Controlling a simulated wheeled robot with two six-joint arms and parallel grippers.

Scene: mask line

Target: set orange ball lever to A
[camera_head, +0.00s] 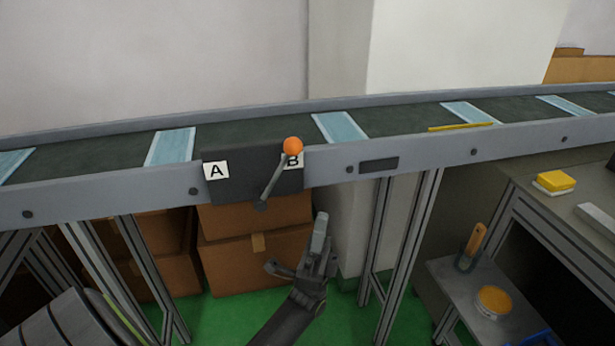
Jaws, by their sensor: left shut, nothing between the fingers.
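The orange ball (292,146) sits on top of a grey lever rod (273,182). The rod leans up and to the right from its pivot low on a dark panel (248,158) on the conveyor's front. The ball is at the label B (293,163) and partly covers it. The label A (216,170) is at the panel's left end, clear of the lever. My left gripper (320,222) is shut and empty, below and to the right of the lever, apart from it. My right gripper is not in view.
The conveyor (400,122) runs across the view with several pale blue masks (340,126) on it. Cardboard boxes (255,262) stand below it, behind the gripper. Conveyor legs (410,245) and a side shelf (485,290) stand at right.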

